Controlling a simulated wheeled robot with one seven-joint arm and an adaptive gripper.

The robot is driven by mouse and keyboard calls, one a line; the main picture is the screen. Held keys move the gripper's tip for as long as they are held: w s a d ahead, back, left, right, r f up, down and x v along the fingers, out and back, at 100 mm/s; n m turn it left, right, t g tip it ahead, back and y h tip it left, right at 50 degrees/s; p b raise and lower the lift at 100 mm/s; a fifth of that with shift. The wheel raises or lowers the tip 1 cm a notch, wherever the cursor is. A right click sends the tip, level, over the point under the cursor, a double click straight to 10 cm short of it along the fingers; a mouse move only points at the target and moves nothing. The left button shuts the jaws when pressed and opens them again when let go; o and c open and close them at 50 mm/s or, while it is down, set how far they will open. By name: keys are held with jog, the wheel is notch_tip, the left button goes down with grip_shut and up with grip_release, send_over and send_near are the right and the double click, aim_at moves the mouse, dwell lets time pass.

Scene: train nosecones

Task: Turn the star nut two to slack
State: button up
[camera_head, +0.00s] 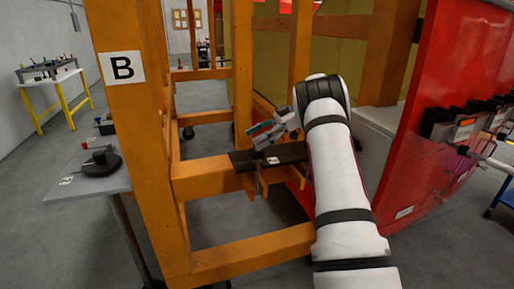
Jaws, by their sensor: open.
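My gripper (259,133) is at the end of my white arm, near the picture's middle. Its fingers point left and it is open, with nothing visible between them. It is above or close to a dark plate (290,153) on the orange frame; I cannot tell whether it touches. A small white label (273,160) lies on this plate, too small to read surely. I cannot make out a star nut; it may be hidden by the gripper or too small to see.
The orange frame (150,130) with sign B (121,67) stands left of my arm. A red body (440,110) with black-fronted boxes (465,130) stands right. A grey side table (90,183) holds a black device (101,164). A yellow-legged table (50,80) stands far left.

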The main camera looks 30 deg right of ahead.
notch_tip(320, 180, up, 5)
jog(key=shift+f, duration=0.1)
dwell(0.6)
